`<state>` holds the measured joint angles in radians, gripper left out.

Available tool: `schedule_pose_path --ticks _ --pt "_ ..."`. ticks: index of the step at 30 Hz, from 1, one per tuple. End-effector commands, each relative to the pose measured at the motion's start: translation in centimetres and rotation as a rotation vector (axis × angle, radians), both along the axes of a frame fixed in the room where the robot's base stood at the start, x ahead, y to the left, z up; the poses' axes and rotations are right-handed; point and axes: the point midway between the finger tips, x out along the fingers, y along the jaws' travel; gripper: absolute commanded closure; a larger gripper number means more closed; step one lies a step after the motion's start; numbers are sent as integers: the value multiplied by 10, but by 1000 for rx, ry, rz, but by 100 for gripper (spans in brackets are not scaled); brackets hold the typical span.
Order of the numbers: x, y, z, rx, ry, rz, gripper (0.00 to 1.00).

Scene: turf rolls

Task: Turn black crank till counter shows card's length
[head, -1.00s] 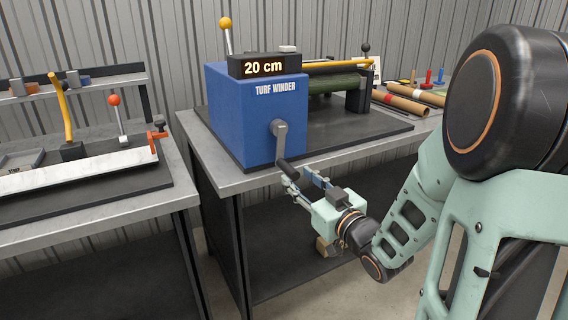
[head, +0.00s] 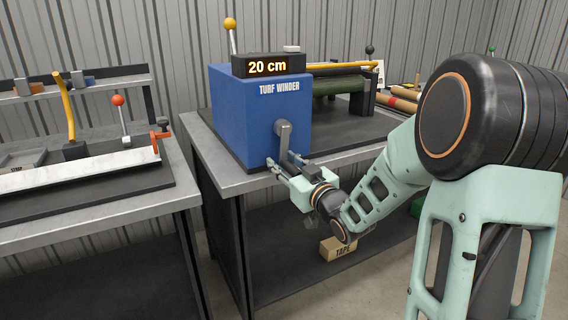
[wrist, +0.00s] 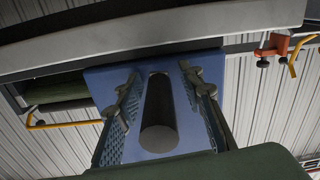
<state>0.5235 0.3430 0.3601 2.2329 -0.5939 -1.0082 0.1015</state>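The blue turf winder (head: 258,118) stands at the front edge of the middle bench. Its counter (head: 268,66) reads 20 cm. The grey crank arm (head: 283,140) hangs down on its front. In the wrist view, the crank's black handle (wrist: 159,115) lies between the two fingers of my gripper (wrist: 160,88). A gap shows on each side, so the gripper is open around it. In the head view, my gripper (head: 288,168) is at the crank's lower end and hides the handle. A white card (head: 378,72) stands behind the roller, partly hidden and unreadable.
A green turf roll (head: 340,87) lies on the winder behind the housing. Brown rolls (head: 402,100) lie farther right. A cardboard box marked TAPE (head: 338,250) sits below the bench. The left bench (head: 90,215) holds a white-edged board and levers.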

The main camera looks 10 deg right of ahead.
Motion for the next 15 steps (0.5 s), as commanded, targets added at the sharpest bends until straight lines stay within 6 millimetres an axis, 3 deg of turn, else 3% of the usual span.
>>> schedule_pose_path --ticks 1,9,15 --pt "0 0 0 0 0 0 72" --pt "0 0 0 0 0 0 100" --pt "0 0 0 -1 0 0 100"
